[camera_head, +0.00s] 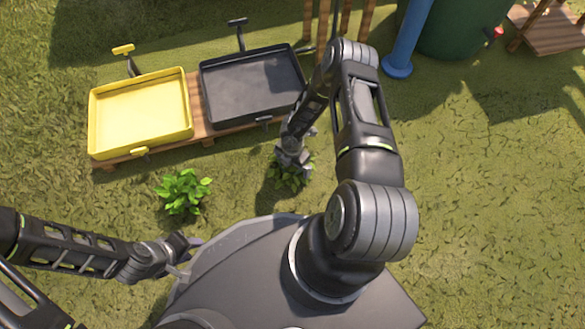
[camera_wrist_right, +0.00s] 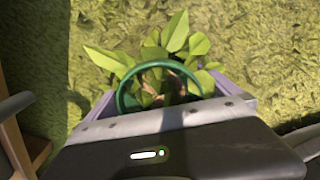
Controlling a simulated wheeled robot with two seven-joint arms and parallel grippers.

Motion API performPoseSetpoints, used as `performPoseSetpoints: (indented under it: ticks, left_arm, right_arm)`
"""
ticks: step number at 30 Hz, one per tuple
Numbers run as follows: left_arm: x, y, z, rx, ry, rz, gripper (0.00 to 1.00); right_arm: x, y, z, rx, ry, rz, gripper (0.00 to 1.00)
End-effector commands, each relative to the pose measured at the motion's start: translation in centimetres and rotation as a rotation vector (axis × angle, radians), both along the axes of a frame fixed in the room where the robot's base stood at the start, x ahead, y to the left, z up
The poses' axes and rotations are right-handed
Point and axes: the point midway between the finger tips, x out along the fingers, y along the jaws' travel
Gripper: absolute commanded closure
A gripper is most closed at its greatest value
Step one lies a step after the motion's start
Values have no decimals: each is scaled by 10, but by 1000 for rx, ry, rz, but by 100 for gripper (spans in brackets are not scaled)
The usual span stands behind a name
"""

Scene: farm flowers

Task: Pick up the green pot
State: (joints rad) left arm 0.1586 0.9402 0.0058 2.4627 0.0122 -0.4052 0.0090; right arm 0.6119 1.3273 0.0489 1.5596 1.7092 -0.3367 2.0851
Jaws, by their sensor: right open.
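The green pot (camera_wrist_right: 122,98) shows in the right wrist view as a round green rim with a leafy plant (camera_wrist_right: 175,35) in it. My right gripper (camera_wrist_right: 168,92) is open, with one purple-edged finger on each side of the pot. I cannot tell whether the fingers touch it. In the head view the right gripper (camera_head: 292,160) points down over leaves (camera_head: 290,180) and hides the pot. A second leafy plant (camera_head: 183,190) stands on the grass to the left; its pot is hidden. My left gripper (camera_head: 187,256) is open and empty, below that plant in the picture.
A yellow tray (camera_head: 92,128) and a black tray (camera_head: 204,92) sit side by side on a low wooden stand (camera_head: 200,133) at the back. A blue post (camera_head: 398,62) and a large dark green container (camera_head: 455,30) stand at the back right. Grass on the right is clear.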

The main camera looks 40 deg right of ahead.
Motion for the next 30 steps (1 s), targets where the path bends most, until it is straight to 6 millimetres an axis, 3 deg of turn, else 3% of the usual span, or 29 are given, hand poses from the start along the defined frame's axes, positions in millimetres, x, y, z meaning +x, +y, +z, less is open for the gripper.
performPoseSetpoints:
  ticks: [16,30]
  left_arm:
    - [0,0,1,0,0,0,64]
    - [0,0,1,0,1,0,64]
  right_arm:
    - [0,0,1,0,0,0,0]
    - [0,0,1,0,0,0,38]
